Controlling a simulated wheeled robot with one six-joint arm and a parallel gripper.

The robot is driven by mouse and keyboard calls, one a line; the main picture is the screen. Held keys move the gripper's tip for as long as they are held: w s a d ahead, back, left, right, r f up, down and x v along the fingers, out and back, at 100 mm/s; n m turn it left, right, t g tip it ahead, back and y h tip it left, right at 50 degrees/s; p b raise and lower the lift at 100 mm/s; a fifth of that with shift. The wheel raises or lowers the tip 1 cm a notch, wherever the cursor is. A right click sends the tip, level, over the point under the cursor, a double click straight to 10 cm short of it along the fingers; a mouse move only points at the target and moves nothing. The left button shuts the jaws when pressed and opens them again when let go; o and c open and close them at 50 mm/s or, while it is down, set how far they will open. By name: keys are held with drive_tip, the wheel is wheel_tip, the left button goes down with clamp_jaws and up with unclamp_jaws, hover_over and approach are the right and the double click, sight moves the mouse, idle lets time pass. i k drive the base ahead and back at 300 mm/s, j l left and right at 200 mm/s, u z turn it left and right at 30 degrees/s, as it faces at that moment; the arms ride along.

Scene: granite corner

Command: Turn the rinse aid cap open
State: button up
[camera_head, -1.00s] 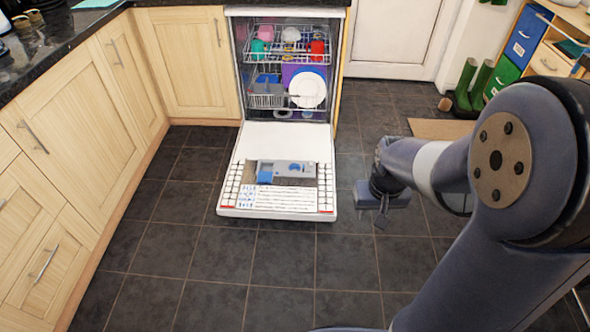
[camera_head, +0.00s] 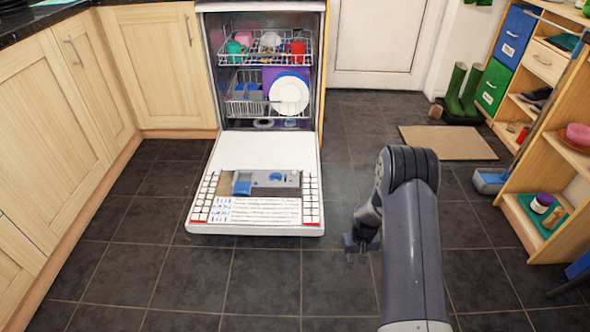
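The dishwasher door (camera_head: 265,148) lies folded down over the floor in the head view. A grey dispenser unit (camera_head: 268,183) is set in the door, with a blue flap (camera_head: 242,186) at its left. A small round blue cap (camera_head: 277,177), apparently the rinse aid cap, sits to the right of the flap; its turn position is too small to tell. My gripper (camera_head: 356,246) is to the right of the door's front corner, apart from the door and the cap. Its fingers are small and partly hidden by my wrist, so their opening cannot be told.
Dishwasher racks (camera_head: 262,80) hold plates, cups and a cutlery basket. Wooden cabinets (camera_head: 160,70) stand left. A doormat (camera_head: 447,142), green boots (camera_head: 463,92) and a shelf unit (camera_head: 555,150) are at right. The tiled floor (camera_head: 262,280) before the door is clear.

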sight(274, 175)
drive_tip(key=i+l+z, duration=0.2)
drive_tip(key=i+l, duration=0.2)
drive_tip(key=i+l+z, duration=0.2)
drive_tip(key=i, duration=0.25)
drive_tip(key=i+l+z, duration=0.2)
drive_tip(key=i+l, duration=0.15)
drive_tip(key=i, duration=0.15)
drive_tip(key=i+u, duration=0.25)
drive_tip(key=u, duration=0.15)
drive_tip(key=i+u, duration=0.4)
drive_tip(key=i+l+u, duration=0.1)
drive_tip(key=u, duration=0.3)
drive_tip(key=i+l+u, duration=0.25)
drive_tip(key=u, duration=0.15)
drive_tip(key=i+l+u, duration=0.1)
drive_tip(key=i+u, duration=0.15)
drive_tip(key=u, duration=0.2)
drive_tip(key=i+l+u, duration=0.15)
drive_tip(key=u, duration=0.3)
drive_tip(key=i+l+u, duration=0.5)
drive_tip(key=u, duration=0.35)
drive_tip(key=k+l, duration=0.05)
drive_tip(key=l, duration=0.05)
